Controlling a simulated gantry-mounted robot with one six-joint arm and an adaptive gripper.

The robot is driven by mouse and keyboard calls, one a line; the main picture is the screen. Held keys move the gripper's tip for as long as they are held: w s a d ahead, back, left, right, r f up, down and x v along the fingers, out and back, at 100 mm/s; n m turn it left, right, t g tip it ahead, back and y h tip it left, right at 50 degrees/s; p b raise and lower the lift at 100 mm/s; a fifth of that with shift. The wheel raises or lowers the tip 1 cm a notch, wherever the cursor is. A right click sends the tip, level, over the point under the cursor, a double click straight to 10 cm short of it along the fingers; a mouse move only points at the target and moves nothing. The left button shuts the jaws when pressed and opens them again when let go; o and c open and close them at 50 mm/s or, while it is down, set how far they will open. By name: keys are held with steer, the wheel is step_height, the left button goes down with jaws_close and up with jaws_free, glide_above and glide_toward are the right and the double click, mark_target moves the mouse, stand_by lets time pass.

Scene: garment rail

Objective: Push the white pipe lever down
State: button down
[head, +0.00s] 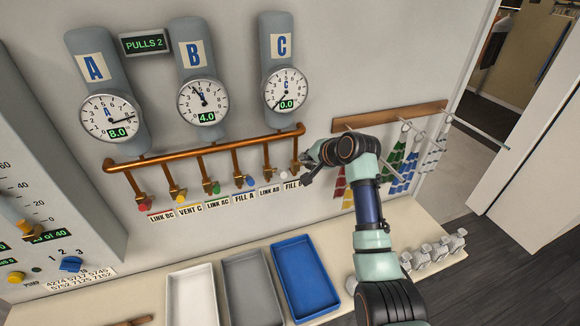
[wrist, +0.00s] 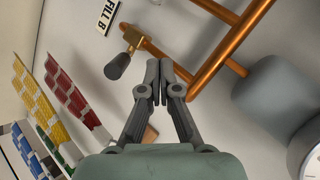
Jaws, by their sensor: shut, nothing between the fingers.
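The white lever (head: 284,174) hangs from the copper pipe (head: 215,149) above the LINK AB label (head: 270,190) in the head view. It is small there, and I cannot make it out in the wrist view. My gripper (head: 306,171) is shut and empty, at the pipe's right end, to the right of the white lever and apart from it. In the wrist view my gripper (wrist: 158,75) has its fingertips together beside the pipe, to the right of a dark-grey lever (wrist: 118,66) near the FILL B label (wrist: 104,15).
Red (head: 143,203), yellow (head: 180,195), green (head: 214,187) and blue (head: 249,181) levers hang further left. Tanks A, B and C have gauges reading 8.0, 4.0 and 0.0. A display (head: 144,43) reads PULLS 2. Trays, including a blue one (head: 306,276), lie on the shelf below.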

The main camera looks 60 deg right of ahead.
mark_target(279, 173)
steer(key=w+a+f+p, duration=0.1)
steer(key=w+f, duration=0.3)
steer(key=shift+w+a+f+p, duration=0.15)
steer(key=shift+w+f+p, duration=0.15)
steer(key=shift+w+f, duration=0.1)
steer(key=shift+f, duration=0.1)
steer(key=shift+s+a+f+t+b, duration=0.2)
steer(key=shift+t+b, duration=0.1)
steer(key=shift+b, duration=0.25)
